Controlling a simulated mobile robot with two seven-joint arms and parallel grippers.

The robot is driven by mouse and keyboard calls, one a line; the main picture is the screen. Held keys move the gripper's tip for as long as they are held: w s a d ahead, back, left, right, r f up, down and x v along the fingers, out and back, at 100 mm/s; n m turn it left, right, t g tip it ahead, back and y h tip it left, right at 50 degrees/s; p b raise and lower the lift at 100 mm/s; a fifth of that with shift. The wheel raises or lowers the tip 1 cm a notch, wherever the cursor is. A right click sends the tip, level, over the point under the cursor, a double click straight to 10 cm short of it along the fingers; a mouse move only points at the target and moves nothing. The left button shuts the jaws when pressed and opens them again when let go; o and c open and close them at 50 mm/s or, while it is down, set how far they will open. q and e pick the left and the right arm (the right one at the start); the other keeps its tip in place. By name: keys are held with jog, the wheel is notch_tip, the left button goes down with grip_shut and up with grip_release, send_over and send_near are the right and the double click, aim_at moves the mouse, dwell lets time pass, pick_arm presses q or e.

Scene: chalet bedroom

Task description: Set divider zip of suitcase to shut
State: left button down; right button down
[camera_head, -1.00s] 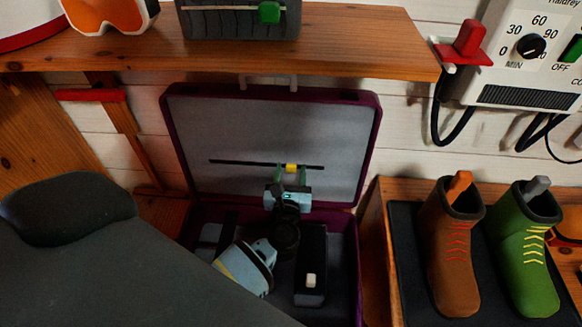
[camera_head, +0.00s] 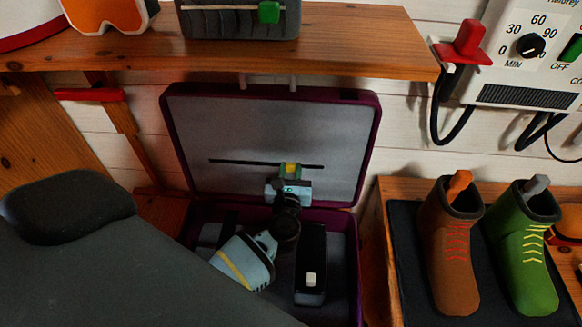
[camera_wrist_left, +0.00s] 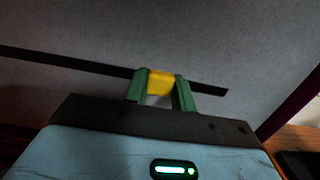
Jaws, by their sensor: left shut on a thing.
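The purple suitcase (camera_head: 372,150) stands open under the shelf, its lid upright at the back. The grey divider panel (camera_head: 250,125) in the lid carries a dark horizontal zip track (camera_head: 235,162). The yellow zip slider (camera_head: 291,167) sits right of the track's middle, with track showing on both sides. My left gripper (camera_head: 291,171) is at the slider, its green fingers on either side of it. In the left wrist view, the gripper (camera_wrist_left: 160,92) is shut on the yellow slider (camera_wrist_left: 160,82). The right gripper is out of view.
A wooden shelf (camera_head: 370,40) overhangs the lid. A black box (camera_head: 312,245) with a pale knob lies in the suitcase base, close to my left wrist. A brown boot (camera_head: 455,260) and a green boot (camera_head: 525,260) stand on a bench to the right.

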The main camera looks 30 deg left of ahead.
pick_arm(q)
send_near(219, 152)
jog(key=x, duration=0.3)
jog(key=d+x, duration=0.1)
jog(key=x, duration=0.1)
jog(key=shift+w+f+b, duration=0.1)
jog(key=shift+w+b, duration=0.25)
jog(key=shift+w, duration=0.25)
jog(key=shift+s+a, duration=0.2)
jog(key=shift+a, duration=0.45)
jog(key=c, duration=1.2)
grip_release()
jog(key=shift+s+a, duration=0.1)
jog(key=shift+o, duration=0.2)
